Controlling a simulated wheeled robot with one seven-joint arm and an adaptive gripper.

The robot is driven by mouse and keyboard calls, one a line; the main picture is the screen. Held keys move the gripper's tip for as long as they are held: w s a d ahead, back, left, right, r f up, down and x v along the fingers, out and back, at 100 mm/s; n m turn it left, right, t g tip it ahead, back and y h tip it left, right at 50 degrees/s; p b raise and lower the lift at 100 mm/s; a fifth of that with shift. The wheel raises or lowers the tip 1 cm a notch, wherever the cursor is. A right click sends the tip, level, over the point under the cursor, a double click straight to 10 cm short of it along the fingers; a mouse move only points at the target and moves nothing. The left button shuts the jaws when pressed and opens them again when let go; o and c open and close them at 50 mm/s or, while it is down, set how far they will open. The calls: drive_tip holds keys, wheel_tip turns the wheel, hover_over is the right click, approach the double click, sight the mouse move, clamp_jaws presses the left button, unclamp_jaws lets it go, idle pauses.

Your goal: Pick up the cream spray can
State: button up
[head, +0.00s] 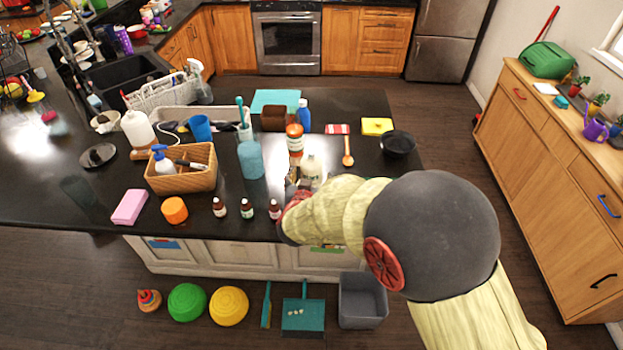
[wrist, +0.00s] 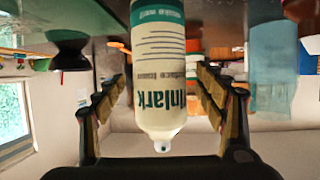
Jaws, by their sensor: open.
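The cream spray can (head: 312,168) stands on the dark counter near its front edge, just beyond my arm in the head view. Its lower part is hidden there. In the wrist view, which looks upside down, the can (wrist: 158,90) shows a pale body with a green band and dark lettering, and a small nozzle. My gripper (head: 298,186) is mostly hidden behind my arm in the head view. In the wrist view my gripper (wrist: 160,78) is open, with one finger on each side of the can. Gaps show between the fingers and the can.
Small brown bottles (head: 247,209) line the front edge at left. A wooden spoon (head: 347,152) and black bowl (head: 398,143) lie to the right.

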drive_tip(key=shift+x, duration=0.85)
drive_tip(key=shift+c, duration=0.2)
drive_tip(key=c, duration=1.6)
drive_tip(key=shift+r, duration=0.1)
drive_tip(key=shift+c, duration=0.4)
drive_tip(key=shift+r, duration=0.1)
